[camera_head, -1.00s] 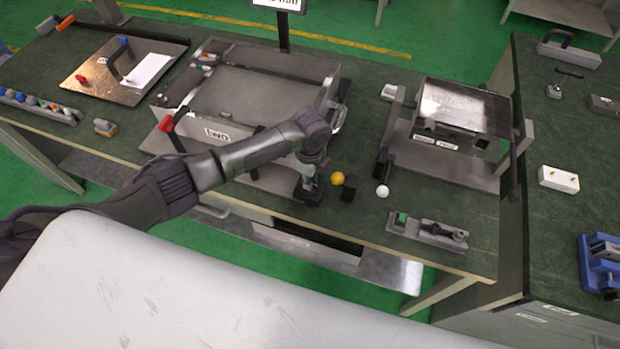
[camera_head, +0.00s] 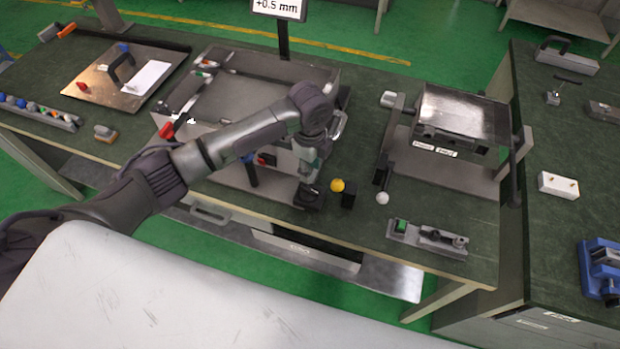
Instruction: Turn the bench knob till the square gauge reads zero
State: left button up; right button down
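The square gauge display (camera_head: 279,9) stands on a black post at the top edge and reads "+0.5 mm". My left arm comes in from the left across the front of the metal box machine (camera_head: 265,72). My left gripper (camera_head: 308,190) points down near the bench's front edge, beside a yellow ball (camera_head: 337,185) with a black block next to it. A black part lies at the fingertips; I cannot tell whether it is the knob or the fingers, nor whether they are closed. The bench knob is not clearly identifiable. My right gripper is out of view.
A white ball knob (camera_head: 382,198) and a grey box with a green button (camera_head: 400,226) are to the right. A second metal machine (camera_head: 462,110) stands behind them. A copper-toned plate (camera_head: 105,88) lies at the left. Some green bench top (camera_head: 350,135) is clear between the machines.

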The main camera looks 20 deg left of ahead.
pick_arm(q)
jog(key=shift+r, duration=1.7)
